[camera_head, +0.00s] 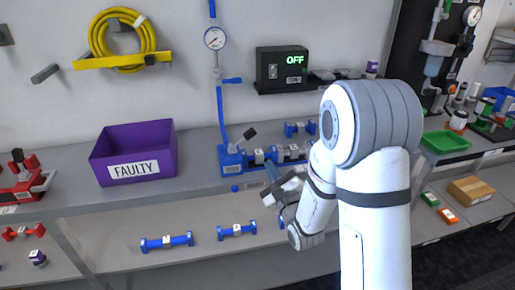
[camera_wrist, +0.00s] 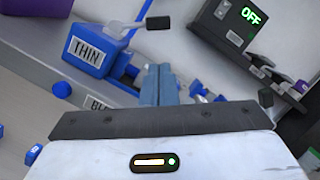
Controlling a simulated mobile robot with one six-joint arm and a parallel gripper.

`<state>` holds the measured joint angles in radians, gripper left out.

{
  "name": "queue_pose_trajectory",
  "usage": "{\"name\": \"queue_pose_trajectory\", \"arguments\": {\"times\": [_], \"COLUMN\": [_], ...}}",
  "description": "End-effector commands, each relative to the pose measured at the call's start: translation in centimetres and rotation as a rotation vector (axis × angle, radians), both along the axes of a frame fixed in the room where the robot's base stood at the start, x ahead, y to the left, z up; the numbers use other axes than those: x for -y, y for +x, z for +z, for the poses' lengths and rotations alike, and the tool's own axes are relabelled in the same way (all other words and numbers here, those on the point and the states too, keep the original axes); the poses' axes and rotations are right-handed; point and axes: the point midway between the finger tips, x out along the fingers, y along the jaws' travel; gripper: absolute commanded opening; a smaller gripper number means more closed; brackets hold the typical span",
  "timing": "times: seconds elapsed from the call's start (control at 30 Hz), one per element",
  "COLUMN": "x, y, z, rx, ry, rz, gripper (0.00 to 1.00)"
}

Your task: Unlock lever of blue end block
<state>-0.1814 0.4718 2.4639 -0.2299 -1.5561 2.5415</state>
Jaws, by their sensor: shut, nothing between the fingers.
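The blue end block (camera_head: 231,161) sits near the front of the grey shelf, at the left end of a row of blue and grey parts. In the wrist view the block (camera_wrist: 88,50) carries a label reading THIN. Its lever (camera_head: 249,133) has a black tip and sticks up to the right from the block's top; the lever (camera_wrist: 150,24) also shows at the top of the wrist view. My gripper (camera_head: 271,174) is in front of the row, right of the block. In the wrist view my gripper (camera_wrist: 159,75) is shut and empty, apart from the lever.
A blue pipe (camera_head: 221,110) with a gauge (camera_head: 214,39) rises behind the block. A purple FAULTY bin (camera_head: 135,152) stands to the left. A black box reading OFF (camera_head: 282,69) is on the wall. Blue parts (camera_head: 167,241) lie on the lower shelf.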

Motion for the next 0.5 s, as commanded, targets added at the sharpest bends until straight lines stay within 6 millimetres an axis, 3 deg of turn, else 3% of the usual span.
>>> {"name": "queue_pose_trajectory", "arguments": {"times": [0.5], "x": [-0.56], "y": [0.72], "z": [0.34], "rx": [0.005], "ry": [0.027], "rz": [0.011], "gripper": [0.00]}}
